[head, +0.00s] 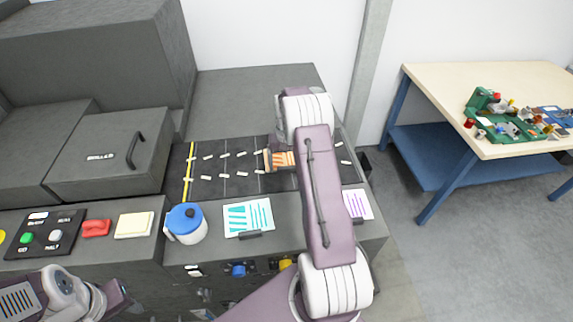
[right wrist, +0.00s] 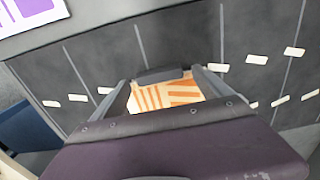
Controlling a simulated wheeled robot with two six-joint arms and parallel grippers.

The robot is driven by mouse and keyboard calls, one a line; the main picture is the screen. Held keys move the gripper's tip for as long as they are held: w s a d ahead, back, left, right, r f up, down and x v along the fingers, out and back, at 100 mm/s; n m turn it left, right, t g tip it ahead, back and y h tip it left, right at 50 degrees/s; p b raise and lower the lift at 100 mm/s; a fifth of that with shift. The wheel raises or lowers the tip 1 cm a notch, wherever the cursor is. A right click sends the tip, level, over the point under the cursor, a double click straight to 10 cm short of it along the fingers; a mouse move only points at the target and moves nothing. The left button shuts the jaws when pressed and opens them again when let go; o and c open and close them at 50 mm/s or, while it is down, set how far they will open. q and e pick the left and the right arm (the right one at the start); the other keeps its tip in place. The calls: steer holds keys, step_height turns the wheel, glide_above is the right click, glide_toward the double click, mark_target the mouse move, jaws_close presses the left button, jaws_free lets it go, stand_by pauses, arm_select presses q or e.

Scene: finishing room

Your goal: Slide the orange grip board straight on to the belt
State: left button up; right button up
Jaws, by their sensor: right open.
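The orange grip board (head: 283,159), with orange and cream stripes, lies on the dark belt (head: 222,171), partly hidden by my right arm in the head view. In the right wrist view the board (right wrist: 165,95) shows between the two fingers of my right gripper (right wrist: 167,88). That gripper is open around or just above the board; I cannot tell whether a finger touches it. In the head view my arm hides most of the right gripper. My left gripper (head: 120,297) is at the bottom left, away from the belt, and its jaws are not clear.
The belt has white dashes, thin lines and a yellow line (head: 188,172) at its left end by a grey machine housing (head: 108,155). In front stand a blue-lidded pot (head: 187,223), a teal-printed card (head: 248,217) and a button panel (head: 45,234). A workbench (head: 470,85) is at right.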

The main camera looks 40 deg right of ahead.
step_height(320, 180, up, 8)
steer(key=b, duration=0.1)
steer(key=shift+r, duration=0.25)
steer(key=shift+a, duration=0.1)
